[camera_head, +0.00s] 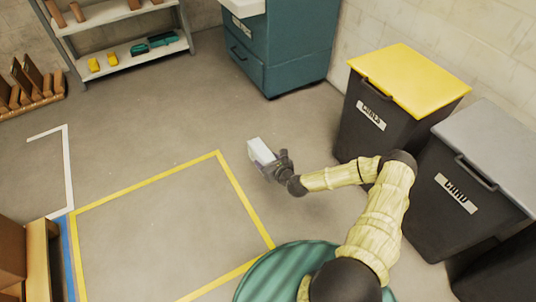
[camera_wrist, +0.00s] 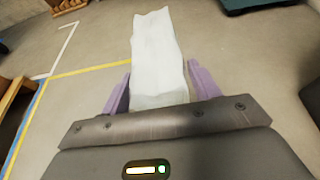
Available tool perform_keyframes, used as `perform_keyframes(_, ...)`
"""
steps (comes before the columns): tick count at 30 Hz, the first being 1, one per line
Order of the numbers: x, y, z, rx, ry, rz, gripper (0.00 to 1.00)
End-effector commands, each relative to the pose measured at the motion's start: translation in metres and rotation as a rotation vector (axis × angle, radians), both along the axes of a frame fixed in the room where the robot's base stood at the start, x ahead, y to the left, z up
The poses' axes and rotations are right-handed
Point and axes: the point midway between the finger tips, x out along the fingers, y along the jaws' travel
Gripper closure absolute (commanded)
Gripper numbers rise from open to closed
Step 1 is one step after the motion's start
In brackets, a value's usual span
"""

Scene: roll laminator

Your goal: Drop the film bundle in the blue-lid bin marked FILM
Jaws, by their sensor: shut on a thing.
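A whitish film bundle (camera_wrist: 158,50) is held between the two purple fingers of my gripper (camera_wrist: 159,88) in the wrist view. In the head view the bundle (camera_head: 258,151) shows as a pale block at the end of my gripper (camera_head: 268,163), held above the open floor. My gripper is shut on it, with its far end sticking out ahead. No blue-lid bin is in view. A yellow-lid bin (camera_head: 385,105) with a label that seems to read CORES and a grey-lid bin (camera_head: 470,195) marked CARD stand at the right.
A teal cabinet (camera_head: 285,45) stands at the back wall. A shelf (camera_head: 125,50) with small items is at the back left. A dark bin part shows at the lower right edge. Yellow tape (camera_head: 150,180) marks the floor. The middle floor is clear.

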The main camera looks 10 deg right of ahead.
Motion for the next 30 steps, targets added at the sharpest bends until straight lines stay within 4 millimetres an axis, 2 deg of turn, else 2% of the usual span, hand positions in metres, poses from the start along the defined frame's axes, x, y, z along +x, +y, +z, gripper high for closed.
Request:
perform_keyframes(1,-0.002,0.001,0.025,0.001,0.0,-0.006,0.61)
perform_keyframes(30,-0.045,0.004,0.259,0.0,0.0,-0.151,0.61)
